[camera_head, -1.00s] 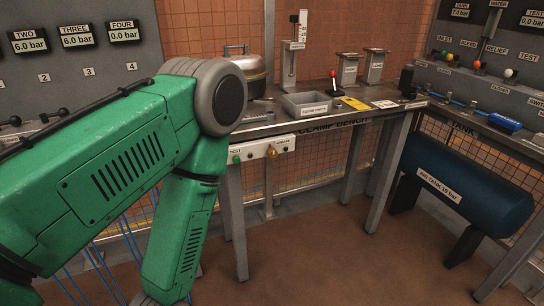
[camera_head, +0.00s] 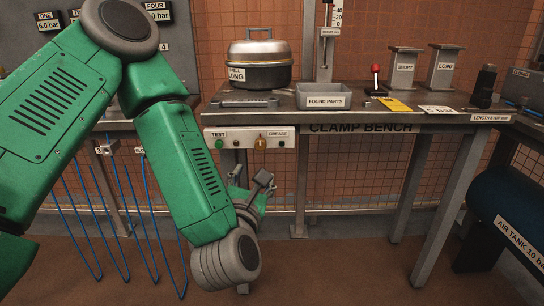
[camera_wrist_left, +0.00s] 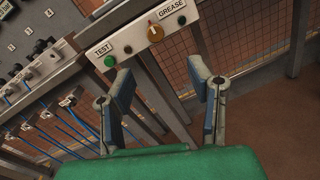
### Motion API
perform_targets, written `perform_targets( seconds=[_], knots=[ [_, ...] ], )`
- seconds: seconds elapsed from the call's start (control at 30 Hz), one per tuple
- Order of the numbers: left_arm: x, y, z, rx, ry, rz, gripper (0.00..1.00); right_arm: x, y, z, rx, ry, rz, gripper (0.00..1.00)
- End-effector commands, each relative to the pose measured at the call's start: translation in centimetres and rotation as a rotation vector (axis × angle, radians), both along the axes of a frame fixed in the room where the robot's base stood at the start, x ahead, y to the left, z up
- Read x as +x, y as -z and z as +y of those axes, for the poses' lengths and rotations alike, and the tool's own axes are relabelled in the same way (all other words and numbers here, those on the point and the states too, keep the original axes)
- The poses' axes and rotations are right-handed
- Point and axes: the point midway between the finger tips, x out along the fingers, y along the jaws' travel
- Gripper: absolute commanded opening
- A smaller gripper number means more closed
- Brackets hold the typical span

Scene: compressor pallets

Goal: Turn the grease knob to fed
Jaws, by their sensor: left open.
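The grease knob (camera_head: 260,143) is a round brass-orange knob on the white front panel (camera_head: 228,138) of the clamp bench, left of the "GREASE" label. In the left wrist view the knob (camera_wrist_left: 155,33) shows a pale mark on its face and a small red spot at its upper edge. Its exact setting is too small to read. My left gripper (camera_head: 250,180) is below the panel, pointing up towards it. In the wrist view the gripper (camera_wrist_left: 160,68) is open and empty, its fingers apart, with the knob beyond them. My right gripper is not in view.
A green test button (camera_head: 219,144) and small dark knobs share the panel. The bench top (camera_head: 330,116) carries a grey parts tray (camera_head: 323,97), a lidded pot (camera_head: 260,65) and a red-tipped lever (camera_head: 375,80). Blue hoses (camera_head: 120,200) hang at left.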

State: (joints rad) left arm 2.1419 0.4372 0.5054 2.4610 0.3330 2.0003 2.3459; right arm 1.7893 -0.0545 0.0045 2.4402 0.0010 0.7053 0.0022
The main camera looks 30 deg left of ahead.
Motion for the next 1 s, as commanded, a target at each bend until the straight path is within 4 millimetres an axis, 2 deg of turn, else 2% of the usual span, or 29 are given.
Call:
perform_targets(
  seconds=[0.13, 0.27, 0.5, 0.7, 0.8, 1.0],
  knots=[
    [0.6, -0.4, 0.8, -0.037, -0.018, -0.032, 0.47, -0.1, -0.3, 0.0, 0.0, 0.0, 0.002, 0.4],
    [2.3, -0.6, 1.7, -0.036, -0.021, -0.03, 0.47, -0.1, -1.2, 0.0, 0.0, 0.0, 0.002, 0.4],
    [7.1, -0.5, 3.1, -0.02, -0.015, -0.032, 0.47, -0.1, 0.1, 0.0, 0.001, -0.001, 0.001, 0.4],
    [10.4, -0.6, 4.6, -0.018, -0.014, -0.03, 0.47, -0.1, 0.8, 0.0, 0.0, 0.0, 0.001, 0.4],
    [11.5, -0.5, 5.3, -0.021, -0.013, -0.028, 0.47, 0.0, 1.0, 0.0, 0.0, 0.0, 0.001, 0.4],
    [12.4, -0.4, 6.0, -0.024, -0.013, -0.026, 0.47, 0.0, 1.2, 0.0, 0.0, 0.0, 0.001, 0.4]
  ],
)
